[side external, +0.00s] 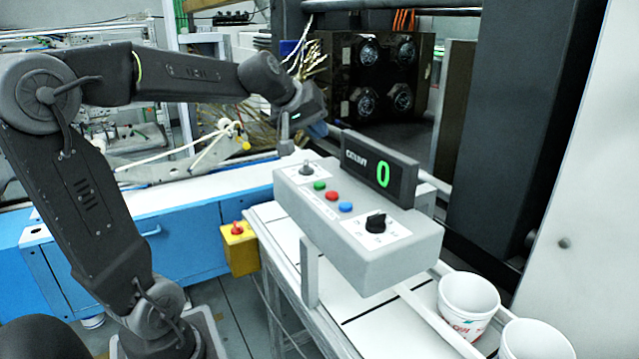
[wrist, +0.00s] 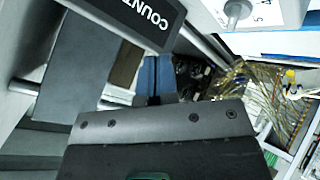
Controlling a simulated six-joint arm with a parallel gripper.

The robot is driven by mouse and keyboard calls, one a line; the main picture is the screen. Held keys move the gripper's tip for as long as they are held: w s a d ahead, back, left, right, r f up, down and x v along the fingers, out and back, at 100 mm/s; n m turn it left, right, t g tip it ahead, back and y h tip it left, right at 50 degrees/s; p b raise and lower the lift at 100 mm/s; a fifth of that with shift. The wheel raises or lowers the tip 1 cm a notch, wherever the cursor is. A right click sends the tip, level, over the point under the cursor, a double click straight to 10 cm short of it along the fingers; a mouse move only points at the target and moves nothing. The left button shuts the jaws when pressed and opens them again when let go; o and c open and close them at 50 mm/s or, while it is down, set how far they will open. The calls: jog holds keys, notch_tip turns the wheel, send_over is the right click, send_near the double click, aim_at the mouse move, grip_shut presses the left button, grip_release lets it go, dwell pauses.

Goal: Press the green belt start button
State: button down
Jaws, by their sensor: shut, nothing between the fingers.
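The green button (side external: 320,185) is a small round cap on the top of the grey control box (side external: 395,258), at the left of a row with a red button (side external: 331,195) and a blue button (side external: 346,206). My gripper (side external: 320,130) is above and behind the box's far left end, apart from the green button. In the wrist view its blue fingers (wrist: 154,76) are together with nothing between them. The green button does not show in the wrist view.
A toggle switch (side external: 306,169) and black knob (side external: 376,222) flank the buttons. White cups (side external: 468,303) stand at the right front. A yellow box (side external: 239,250) has a red button.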

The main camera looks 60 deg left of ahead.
aim_at(317, 183)
jog(key=shift+w+a+r, duration=0.1)
jog(key=shift+w+a, duration=0.05)
jog(key=shift+a, duration=0.35)
jog(key=shift+f, duration=4.45)
jog(key=shift+f, duration=0.15)
jog(key=shift+f, duration=0.25)
